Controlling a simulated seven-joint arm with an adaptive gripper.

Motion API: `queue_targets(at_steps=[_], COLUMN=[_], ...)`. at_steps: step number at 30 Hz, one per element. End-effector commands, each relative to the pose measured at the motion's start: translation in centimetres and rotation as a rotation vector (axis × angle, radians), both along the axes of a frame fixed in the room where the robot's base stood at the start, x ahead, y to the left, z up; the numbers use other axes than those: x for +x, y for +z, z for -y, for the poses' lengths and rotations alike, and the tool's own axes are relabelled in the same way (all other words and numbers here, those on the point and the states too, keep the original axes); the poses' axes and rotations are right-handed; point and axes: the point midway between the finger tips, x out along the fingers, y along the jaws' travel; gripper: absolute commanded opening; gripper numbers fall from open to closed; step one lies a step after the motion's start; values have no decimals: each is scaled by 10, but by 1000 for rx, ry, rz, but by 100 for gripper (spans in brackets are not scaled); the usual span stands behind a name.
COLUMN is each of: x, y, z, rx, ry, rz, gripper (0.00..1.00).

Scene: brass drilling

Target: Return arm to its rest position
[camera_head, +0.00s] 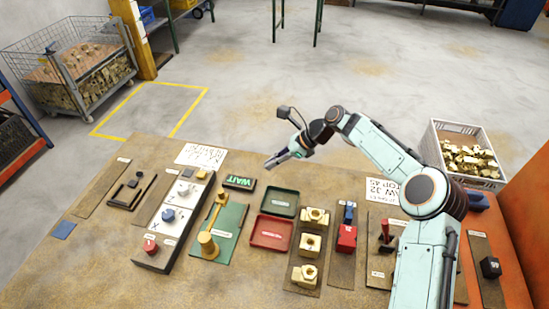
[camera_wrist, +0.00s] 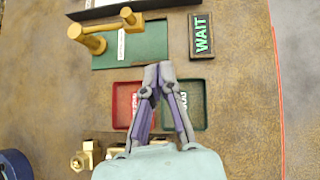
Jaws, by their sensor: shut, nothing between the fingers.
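My gripper (camera_head: 277,161) is in the air above the middle of the bench, with my pale green arm reaching in from the right. In the wrist view my gripper (camera_wrist: 158,68) has its fingertips together with nothing between them. Below it lie a red tray (camera_head: 270,234) and a green tray (camera_head: 284,203), both of which look empty. The fingers partly cover these trays in the wrist view.
A brass lever piece (camera_head: 208,242) stands on a green plate left of the trays. A lit WAIT sign (camera_head: 239,183) lies behind. Brass parts (camera_head: 310,243), a red block (camera_head: 346,238) and a red-handled device (camera_head: 386,238) are to the right. A white crate (camera_head: 464,132) stands beyond.

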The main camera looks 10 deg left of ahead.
Motion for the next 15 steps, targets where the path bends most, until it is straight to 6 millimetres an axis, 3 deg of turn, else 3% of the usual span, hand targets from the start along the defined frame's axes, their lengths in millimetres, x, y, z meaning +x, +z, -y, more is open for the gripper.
queue_targets(at_steps=[8,12,15], x=[2,4,-17], y=[16,73,115], z=[0,0,7], rx=[-4,-71,-188], ry=[11,27,50], rz=[24,168,271], gripper=[0,0,0])
